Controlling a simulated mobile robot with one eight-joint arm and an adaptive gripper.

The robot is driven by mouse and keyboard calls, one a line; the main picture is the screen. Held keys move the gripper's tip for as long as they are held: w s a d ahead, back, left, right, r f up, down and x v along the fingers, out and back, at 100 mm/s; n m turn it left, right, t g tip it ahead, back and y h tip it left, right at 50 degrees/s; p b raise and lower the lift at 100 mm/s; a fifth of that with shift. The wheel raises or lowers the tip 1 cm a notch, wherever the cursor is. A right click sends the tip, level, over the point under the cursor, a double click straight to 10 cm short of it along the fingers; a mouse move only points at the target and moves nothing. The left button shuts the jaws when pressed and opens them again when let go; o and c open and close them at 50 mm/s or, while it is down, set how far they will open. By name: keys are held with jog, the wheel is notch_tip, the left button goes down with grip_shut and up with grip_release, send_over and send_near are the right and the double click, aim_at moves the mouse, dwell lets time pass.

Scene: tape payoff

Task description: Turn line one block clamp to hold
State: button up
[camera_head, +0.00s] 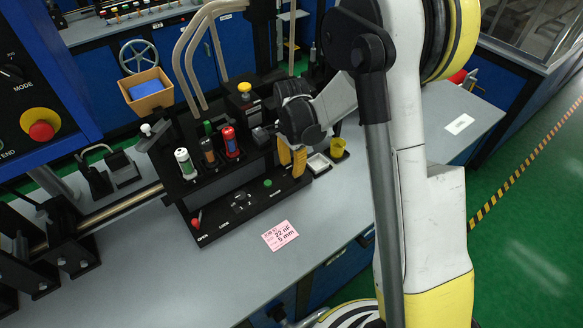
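My gripper (292,160), with two yellow fingertips, points down at the right end of a black fixture. A narrow dark gap shows between the fingertips, but whether anything is between them is hidden. The fixture's low front panel (225,224) carries a red lever (197,218) at its left end, a dark dial (242,201) in the middle and a green button (268,183). Small labels on the panel are too small to read surely. I cannot tell which part is the line one block clamp; a black lever device (120,168) stands left of the fixture.
White, brown and red cylinders (231,142) stand in the fixture behind the panel. Bent grey tubes rise behind them. A pink card (280,235) lies on the clear front table.

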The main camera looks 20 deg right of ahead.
jog(key=shift+f, duration=0.1)
grip_shut()
jog(key=shift+n, duration=0.3)
jog(key=n+b, duration=0.1)
jog(key=n, duration=0.3)
jog(key=n+b, duration=0.1)
jog(key=n, duration=0.8)
jog(key=shift+b, duration=0.3)
jog(key=shift+n, duration=2.1)
